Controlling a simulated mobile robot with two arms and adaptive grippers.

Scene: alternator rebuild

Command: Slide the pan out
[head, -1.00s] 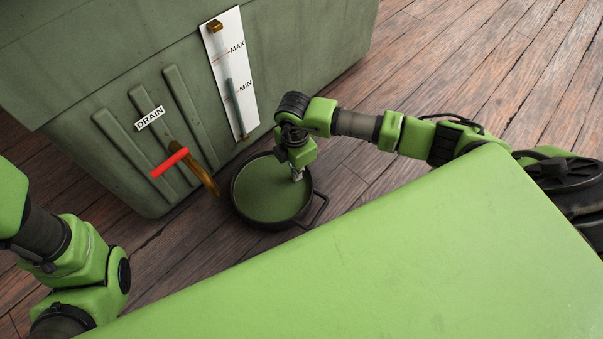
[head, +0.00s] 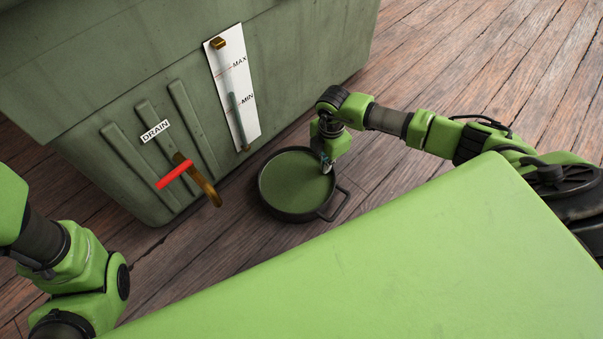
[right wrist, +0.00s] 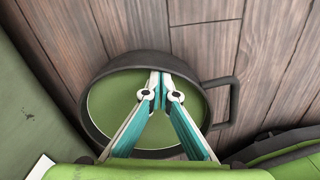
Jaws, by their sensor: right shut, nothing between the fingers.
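The pan (head: 259,201) is a round dark pan with a loop handle and a green surface inside, flat on the wooden floor. It stands to the right of the tank's brass drain spout (head: 212,195), clear of it. My right gripper (head: 327,169) is shut and empty, pointing down inside the pan near its right side. In the right wrist view its fingertips (right wrist: 160,76) come together close to the inner wall of the pan (right wrist: 91,118); I cannot tell whether they touch it. The handle is beside the fingers, not held. Only links of my left arm show; its gripper is hidden.
The big green tank (head: 85,150) stands behind and left, with a red drain lever (head: 174,174) and a level gauge (head: 231,85). My own green body covers the bottom. Bare floor (head: 450,60) lies open to the right.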

